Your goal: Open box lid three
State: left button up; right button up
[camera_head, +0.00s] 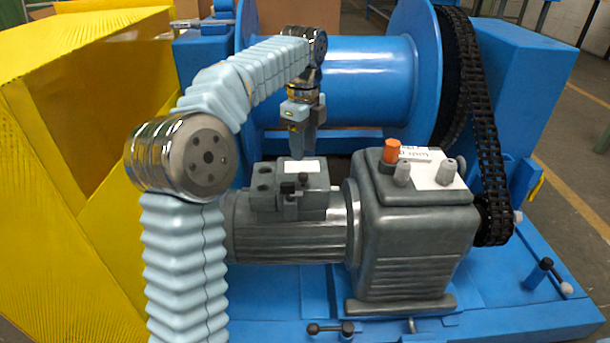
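A grey terminal box (262,187) sits on top of the ribbed grey motor (290,238). It has a white label (301,166) on its lid and small dark fittings in front. I cannot tell from the picture which part is lid three. The lid looks shut. My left gripper (302,152) points down just behind and above the box's back edge. Its dark fingers look close together, with nothing visible between them. Whether they touch the box is unclear. My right gripper is not in view.
A grey gearbox (418,240) with an orange cap (391,151) stands right of the motor. A black chain (487,145) runs up from it to the blue drum (370,78). A yellow housing (60,150) fills the left.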

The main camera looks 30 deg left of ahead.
aim_at(303, 174)
pick_arm(q)
notch_tip(303, 174, down, 7)
jog(key=shift+f+b, duration=0.15)
jog(key=shift+b, duration=0.7)
jog(key=shift+c, duration=0.2)
grip_shut()
